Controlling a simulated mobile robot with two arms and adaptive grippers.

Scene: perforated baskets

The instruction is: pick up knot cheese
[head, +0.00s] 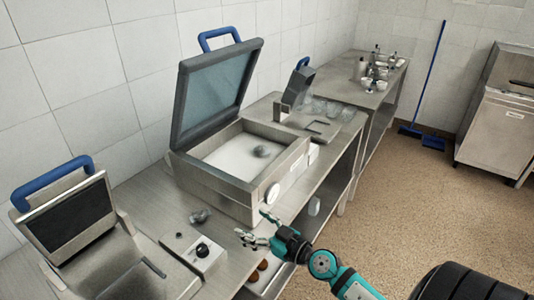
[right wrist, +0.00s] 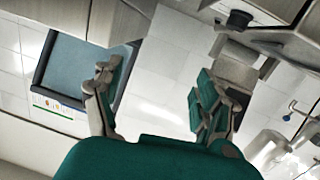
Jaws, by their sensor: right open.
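No thing in view shows clearly as the knot cheese. A small greyish lump (head: 262,151) lies on the white floor of the open vacuum machine (head: 205,180) in the head view. A similar small, shiny lump (head: 199,215) lies on the steel counter in front of that machine. Either could be a wrapped piece; they are too small to tell. My right gripper (head: 254,224) is open and empty near the counter's front edge, to the right of the counter lump and apart from it. In the right wrist view its open fingers (right wrist: 153,78) have nothing between them. My left gripper is out of view.
The raised lid (head: 215,88) stands behind the chamber. A control box with a black knob (head: 203,250) and a second machine with a blue handle (head: 52,182) are at the left. Brown round things (head: 262,264) sit on a lower shelf. Open floor (head: 430,200) lies right.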

